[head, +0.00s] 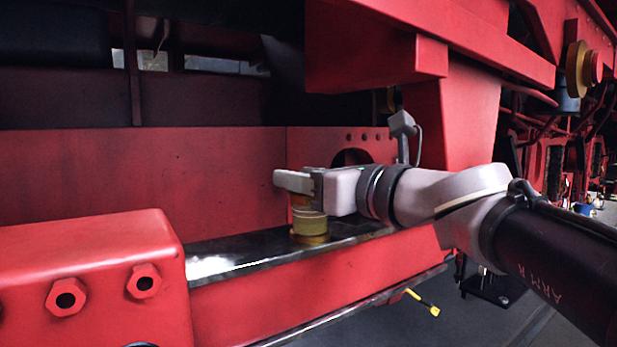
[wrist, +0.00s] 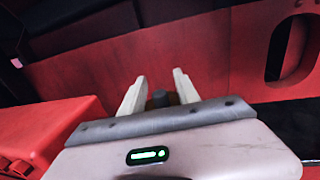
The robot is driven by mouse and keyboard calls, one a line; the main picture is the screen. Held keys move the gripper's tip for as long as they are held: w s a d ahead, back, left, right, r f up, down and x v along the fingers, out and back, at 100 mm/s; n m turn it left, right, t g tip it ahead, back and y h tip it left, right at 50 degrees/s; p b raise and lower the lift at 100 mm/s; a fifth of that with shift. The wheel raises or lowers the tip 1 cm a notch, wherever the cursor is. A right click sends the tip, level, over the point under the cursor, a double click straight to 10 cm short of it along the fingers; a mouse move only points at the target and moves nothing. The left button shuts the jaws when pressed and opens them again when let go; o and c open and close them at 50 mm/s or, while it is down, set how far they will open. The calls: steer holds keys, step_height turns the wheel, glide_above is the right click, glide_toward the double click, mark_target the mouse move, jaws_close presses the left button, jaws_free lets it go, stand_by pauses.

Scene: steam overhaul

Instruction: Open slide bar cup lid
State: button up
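The slide bar cup (head: 309,226) is a small brass-yellow cup standing upright on the dark slide bar. Its top is partly hidden under my gripper (head: 284,181) in the head view. My gripper is level, just above the cup, with its fingers reaching to the left. In the wrist view my gripper (wrist: 157,85) has its two pale fingers apart. A small dark knob (wrist: 158,98), seemingly on the cup's lid, shows between them with a bit of brass beside it. I see gaps at both sides of the knob. Whether the lid is shut is hidden.
The polished slide bar (head: 230,262) runs along a red frame. A red block with bolts (head: 90,270) stands at the front left. A red bracket (head: 375,75) overhangs above my gripper. A red wall (head: 140,185) is behind; the space left of the cup is clear.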

steer(key=shift+s, duration=0.1)
steer(key=shift+c, duration=0.5)
steer(key=shift+w, duration=0.2)
jaws_close()
steer(key=shift+r+p, duration=0.1)
steer(key=shift+p, duration=0.4)
